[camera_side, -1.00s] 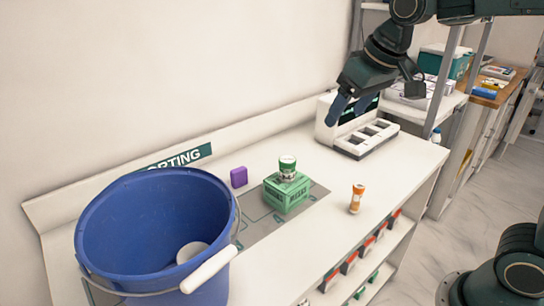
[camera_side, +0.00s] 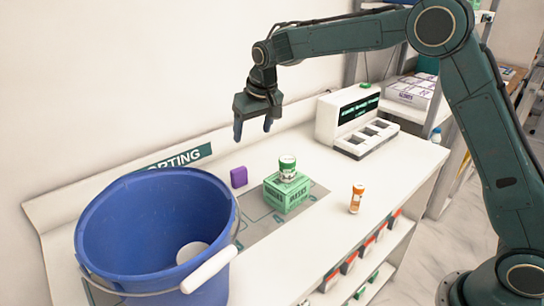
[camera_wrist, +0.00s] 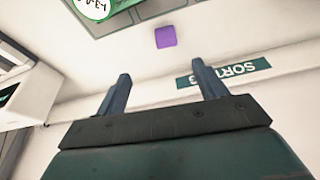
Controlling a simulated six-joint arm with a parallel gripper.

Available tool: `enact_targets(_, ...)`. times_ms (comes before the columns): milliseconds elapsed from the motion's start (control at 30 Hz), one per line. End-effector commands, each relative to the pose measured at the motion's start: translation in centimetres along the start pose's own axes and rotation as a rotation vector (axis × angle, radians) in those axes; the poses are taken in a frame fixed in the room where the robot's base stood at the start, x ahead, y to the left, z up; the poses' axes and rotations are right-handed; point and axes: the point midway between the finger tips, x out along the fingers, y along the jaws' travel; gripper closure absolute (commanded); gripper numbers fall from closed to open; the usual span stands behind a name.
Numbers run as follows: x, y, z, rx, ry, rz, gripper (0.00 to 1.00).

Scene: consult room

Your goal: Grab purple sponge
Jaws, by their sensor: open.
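The purple sponge (camera_side: 239,177) stands on the white counter (camera_side: 340,203) near the back wall, between the blue bucket and a green box. It also shows in the wrist view (camera_wrist: 166,37), beyond my fingertips and roughly midway between them. My gripper (camera_side: 253,134) is open and empty, pointing down in the air above the back of the counter, up and a little right of the sponge in the side view. Its two blue fingers also show apart in the wrist view (camera_wrist: 160,70). Nothing touches the sponge.
A large blue bucket (camera_side: 92,226) with a white object inside stands left of the sponge. A green box (camera_side: 287,196) with a can (camera_side: 287,167) on top stands to its right. An orange bottle (camera_side: 356,199) and a white machine (camera_side: 345,118) are further right.

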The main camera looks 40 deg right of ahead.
Motion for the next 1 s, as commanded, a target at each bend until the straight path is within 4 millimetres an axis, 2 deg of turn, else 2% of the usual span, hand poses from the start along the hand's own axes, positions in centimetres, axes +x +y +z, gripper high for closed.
enact_targets(33,1.3,-0.4,-0.5,0.001,-0.006,0.002,0.29)
enact_targets(100,2.7,-0.8,-0.9,0.003,-0.012,0.004,0.29)
enact_targets(233,4.5,-1.3,-1.6,0.006,-0.017,0.006,0.29)
enact_targets(667,5.8,-1.5,-1.8,0.008,-0.019,0.008,0.29)
enact_targets(767,6.6,-1.5,-1.8,0.008,-0.02,0.008,0.29)
enact_targets(1000,10.0,-1.5,-1.7,0.008,-0.022,0.008,0.29)
